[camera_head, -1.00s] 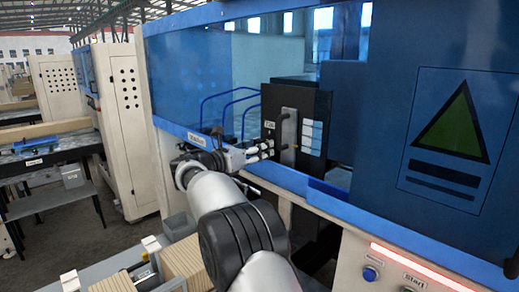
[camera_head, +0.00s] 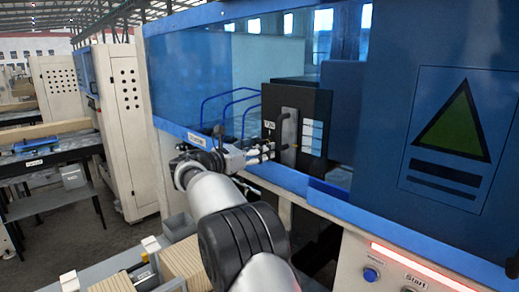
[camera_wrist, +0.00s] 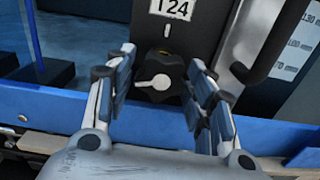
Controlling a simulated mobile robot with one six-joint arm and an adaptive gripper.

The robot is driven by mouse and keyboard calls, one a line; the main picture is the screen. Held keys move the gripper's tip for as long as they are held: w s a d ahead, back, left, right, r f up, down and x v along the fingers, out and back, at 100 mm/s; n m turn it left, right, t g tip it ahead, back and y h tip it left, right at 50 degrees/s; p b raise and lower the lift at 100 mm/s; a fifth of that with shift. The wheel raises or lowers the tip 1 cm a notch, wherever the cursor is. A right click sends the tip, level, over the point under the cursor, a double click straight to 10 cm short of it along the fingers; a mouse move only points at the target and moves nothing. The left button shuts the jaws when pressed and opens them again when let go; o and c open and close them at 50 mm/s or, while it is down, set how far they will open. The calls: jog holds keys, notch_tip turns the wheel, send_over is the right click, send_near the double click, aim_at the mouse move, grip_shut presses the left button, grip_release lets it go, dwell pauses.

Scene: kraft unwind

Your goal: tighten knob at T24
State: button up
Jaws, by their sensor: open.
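The black knob (camera_wrist: 160,76) with a pale pointer sits under the T24 label (camera_wrist: 171,9) in the wrist view. The pointer lies near level, its round end to the right and its tip to the left. A short white mark (camera_wrist: 165,33) is on the panel above the knob. My gripper (camera_wrist: 163,78) is open, with one finger on each side of the knob. I cannot tell whether the fingers touch it. In the head view my gripper (camera_head: 262,153) is at the black unit (camera_head: 313,110), and the knob is hidden there.
A metal plate with a black handle (camera_wrist: 269,50) stands close to the right of the knob. Blue hoses (camera_head: 228,97) are behind, left of the unit. A Start button (camera_head: 408,290) is at lower right.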

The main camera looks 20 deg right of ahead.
jog(key=v, duration=1.2)
jog(key=shift+o, duration=0.5)
jog(key=shift+o, duration=0.9)
jog(key=a+b, duration=0.1)
jog(key=s+a+r+b, duration=0.1)
jog(key=a, duration=0.1)
jog(key=s+a+b, duration=0.1)
jog(key=a, duration=0.1)
jog(key=shift+r, duration=0.4)
jog(key=p+x, duration=0.1)
jog(key=x, duration=1)
jog(key=p+x, duration=0.1)
jog(key=x, duration=0.4)
jog(key=shift+d+r+p, duration=0.2)
jog(key=shift+r+p, duration=0.1)
jog(key=shift+w+d+f, duration=0.1)
jog(key=shift+w+d, duration=0.2)
jog(key=shift+d, duration=0.25)
jog(key=shift+c, duration=0.2)
